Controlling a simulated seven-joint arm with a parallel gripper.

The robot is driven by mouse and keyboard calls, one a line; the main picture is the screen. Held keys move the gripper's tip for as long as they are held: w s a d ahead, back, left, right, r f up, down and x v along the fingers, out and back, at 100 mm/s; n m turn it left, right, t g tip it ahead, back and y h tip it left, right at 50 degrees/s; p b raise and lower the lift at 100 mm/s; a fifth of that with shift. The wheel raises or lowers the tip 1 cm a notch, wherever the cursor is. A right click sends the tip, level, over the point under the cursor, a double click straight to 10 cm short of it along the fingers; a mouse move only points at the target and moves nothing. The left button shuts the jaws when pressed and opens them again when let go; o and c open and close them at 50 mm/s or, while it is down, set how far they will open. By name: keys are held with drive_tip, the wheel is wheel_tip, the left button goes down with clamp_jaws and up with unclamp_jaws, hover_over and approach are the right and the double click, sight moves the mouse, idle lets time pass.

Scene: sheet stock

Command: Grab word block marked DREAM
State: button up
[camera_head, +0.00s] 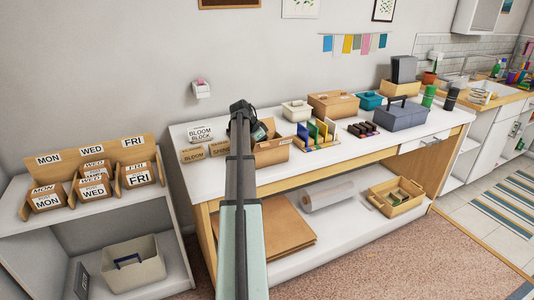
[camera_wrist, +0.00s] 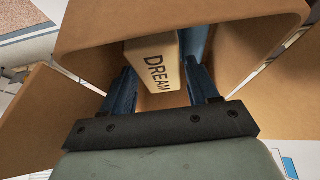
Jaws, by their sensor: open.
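The DREAM block (camera_wrist: 153,58) is a pale block with dark letters, seen in the wrist view inside an open brown box (camera_wrist: 95,32). My gripper (camera_wrist: 160,72) reaches into the box with its two dark blue fingers apart, one to each side of the block. The right finger is close to the block's side; I cannot tell whether it touches. The block's far end is hidden by the box's edge. In the head view my gripper (camera_head: 254,128) is at the brown box (camera_head: 272,153) on the white table, and my arm hides part of it. The block does not show there.
A rack of coloured boards (camera_head: 318,136), a white bin (camera_head: 297,111) and a grey toolbox (camera_head: 400,116) stand to the right. The table's front strip is clear.

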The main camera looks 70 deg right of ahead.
drive_tip(key=shift+f, duration=0.15)
idle(0.3)
drive_tip(key=c, duration=0.8)
